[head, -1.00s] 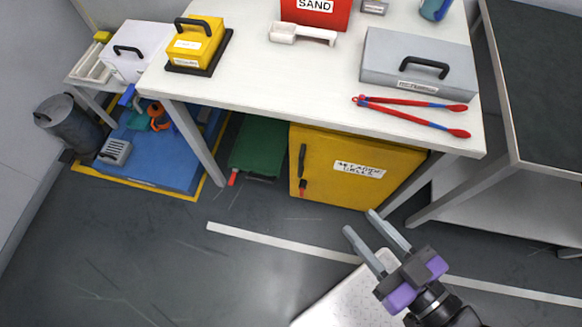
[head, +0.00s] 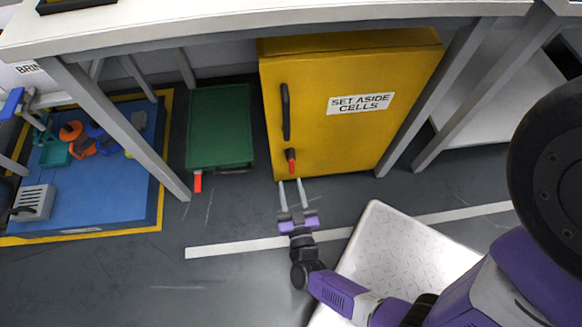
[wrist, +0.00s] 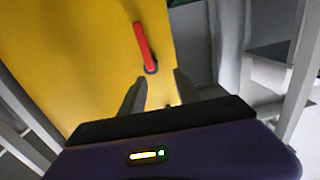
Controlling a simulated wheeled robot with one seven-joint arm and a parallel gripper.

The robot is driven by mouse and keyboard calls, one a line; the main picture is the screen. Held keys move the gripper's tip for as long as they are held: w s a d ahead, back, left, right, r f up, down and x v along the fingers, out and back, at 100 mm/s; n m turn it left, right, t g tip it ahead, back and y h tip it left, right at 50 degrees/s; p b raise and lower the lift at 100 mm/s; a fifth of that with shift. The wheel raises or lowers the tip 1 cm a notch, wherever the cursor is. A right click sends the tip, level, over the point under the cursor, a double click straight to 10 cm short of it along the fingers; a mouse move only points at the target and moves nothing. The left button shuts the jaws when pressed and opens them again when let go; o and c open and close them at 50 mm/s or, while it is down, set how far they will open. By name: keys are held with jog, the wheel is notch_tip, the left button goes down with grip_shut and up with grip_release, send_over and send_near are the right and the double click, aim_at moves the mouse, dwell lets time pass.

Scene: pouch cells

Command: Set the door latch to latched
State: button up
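The door latch (head: 291,164) is a small red lever on a dark pivot, low on the left side of the door of the yellow cabinet (head: 350,140) labelled "SET ASIDE CELLS". In the wrist view the red latch (wrist: 143,45) shows just beyond my fingers, with its pivot at the end nearer them. The door looks closed, with a black handle (head: 286,112) above the latch. My gripper (head: 290,184) is open and empty, its two fingers pointing at the cabinet just below the latch. In the wrist view my gripper (wrist: 155,95) also shows apart fingers, not touching the latch.
A green box (head: 220,130) with a red lever stands left of the cabinet. A blue platform (head: 90,190) with several items lies further left. Table legs (head: 115,125) flank the space, and the white tabletop (head: 230,22) overhangs the cabinet.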

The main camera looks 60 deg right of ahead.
aim_at(292, 167)
jog(key=shift+g+h, duration=0.3)
jog(key=shift+h, duration=0.1)
jog(key=shift+w+d+f+b, duration=0.4)
jog(key=shift+w+d, duration=0.4)
jog(key=shift+d, duration=0.6)
jog(key=shift+w+d+f+b, duration=0.2)
jog(key=shift+w+d+f, duration=0.45)
jog(key=shift+d, duration=0.8)
jog(key=shift+w+d+f+b, duration=0.3)
jog(key=shift+w+d, duration=0.6)
jog(key=shift+d, duration=0.5)
grip_shut()
